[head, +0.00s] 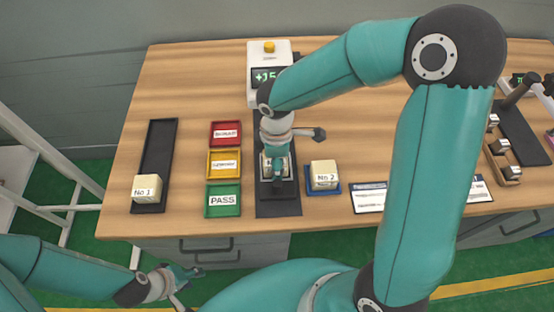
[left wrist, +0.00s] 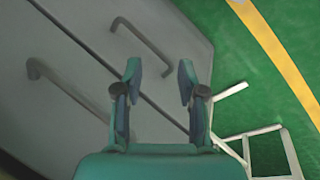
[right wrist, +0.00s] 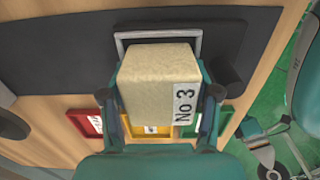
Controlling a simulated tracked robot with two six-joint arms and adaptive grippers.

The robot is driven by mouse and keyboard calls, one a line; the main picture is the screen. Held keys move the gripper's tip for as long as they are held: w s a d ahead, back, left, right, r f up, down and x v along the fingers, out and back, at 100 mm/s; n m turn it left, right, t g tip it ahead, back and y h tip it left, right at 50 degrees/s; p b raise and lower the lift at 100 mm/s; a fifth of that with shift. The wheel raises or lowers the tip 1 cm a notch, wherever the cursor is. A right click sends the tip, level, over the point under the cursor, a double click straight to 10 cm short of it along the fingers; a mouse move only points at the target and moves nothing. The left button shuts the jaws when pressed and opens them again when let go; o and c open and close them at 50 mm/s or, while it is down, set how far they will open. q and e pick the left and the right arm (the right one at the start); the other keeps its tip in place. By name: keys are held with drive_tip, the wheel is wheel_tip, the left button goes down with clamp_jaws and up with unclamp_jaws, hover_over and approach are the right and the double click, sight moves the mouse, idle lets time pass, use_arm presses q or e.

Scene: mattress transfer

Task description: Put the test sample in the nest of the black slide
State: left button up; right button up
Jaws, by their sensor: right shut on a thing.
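The test sample is a cream foam block labelled No 3 (right wrist: 158,85), between the fingers of my right gripper (right wrist: 161,100) in the right wrist view. In the head view my right gripper (head: 277,172) points down over the black slide (head: 278,208) and mostly hides the block. The silver-framed nest (right wrist: 160,36) shows behind the block's upper edge in the right wrist view. I cannot tell whether the block touches it. My left gripper (head: 178,278) is open and empty in front of the table, and its spread fingers also show in the left wrist view (left wrist: 160,85).
Block No 1 (head: 146,188) is in a long black tray (head: 158,145). Block No 2 (head: 323,174) stands on a blue tray (head: 324,192). Red (head: 225,142), yellow (head: 223,174) and green PASS (head: 222,210) trays lie left of the slide. The tester (head: 268,62) stands behind it.

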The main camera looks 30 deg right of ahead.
drive_tip(key=shift+s+f, duration=0.2)
drive_tip(key=shift+f, duration=0.3)
drive_tip(key=shift+s+f+b, duration=0.15)
drive_tip(key=shift+b, duration=0.2)
drive_tip(key=shift+c, duration=1.2)
drive_tip(key=o, duration=1.1)
drive_tip(key=shift+c, duration=0.2)
drive_tip(key=shift+w+f, duration=0.2)
drive_tip(key=shift+r, duration=0.2)
drive_tip(key=shift+r+p, duration=0.25)
drive_tip(key=shift+p, duration=0.15)
wheel_tip(320, 180, up, 13)
drive_tip(key=shift+w+f+p, duration=0.1)
drive_tip(key=shift+p, duration=0.5)
